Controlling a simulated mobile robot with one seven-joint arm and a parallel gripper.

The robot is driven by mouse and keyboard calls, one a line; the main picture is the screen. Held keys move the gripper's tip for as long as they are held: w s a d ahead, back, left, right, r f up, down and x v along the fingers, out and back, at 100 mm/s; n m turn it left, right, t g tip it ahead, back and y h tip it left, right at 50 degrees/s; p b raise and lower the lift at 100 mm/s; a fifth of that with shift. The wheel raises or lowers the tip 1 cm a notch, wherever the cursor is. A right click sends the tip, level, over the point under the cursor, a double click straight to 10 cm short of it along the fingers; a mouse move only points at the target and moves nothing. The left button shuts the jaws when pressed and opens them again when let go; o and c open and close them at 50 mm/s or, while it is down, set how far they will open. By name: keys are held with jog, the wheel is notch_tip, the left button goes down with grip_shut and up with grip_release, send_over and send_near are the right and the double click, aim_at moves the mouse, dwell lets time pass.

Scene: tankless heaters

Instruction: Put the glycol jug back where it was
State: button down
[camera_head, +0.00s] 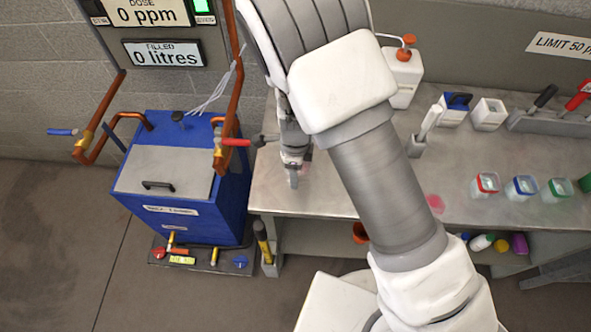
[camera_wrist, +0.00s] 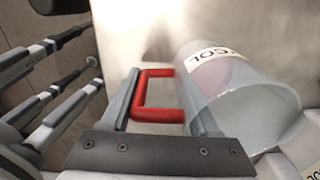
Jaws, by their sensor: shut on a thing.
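The glycol jug (camera_wrist: 235,95) is a clear, pale container with a red handle (camera_wrist: 140,95) and a white label ending in "COL". In the wrist view its red handle lies between the two fingers of my gripper (camera_wrist: 163,92), which is shut on it. In the head view my gripper (camera_head: 293,178) points down over the left end of the steel bench (camera_head: 300,199). The jug is mostly hidden there behind my gripper and arm. I cannot tell whether its base touches the bench. A blurred pink round patch (camera_head: 434,203) shows on the bench right of my arm.
A blue tank (camera_head: 230,190) with copper pipes and a red-handled valve (camera_head: 236,142) stands left of the bench. A white jug with an orange cap (camera_head: 405,75) is at the back. Several lidded jars, including a red-rimmed one (camera_head: 486,186), stand at the right. Bare bench lies between.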

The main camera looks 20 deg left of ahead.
jog(key=shift+f, duration=0.1)
jog(key=shift+c, duration=0.6)
grip_release()
notch_tip(320, 180, up, 12)
jog(key=shift+r, duration=0.15)
jog(key=shift+r, duration=0.1)
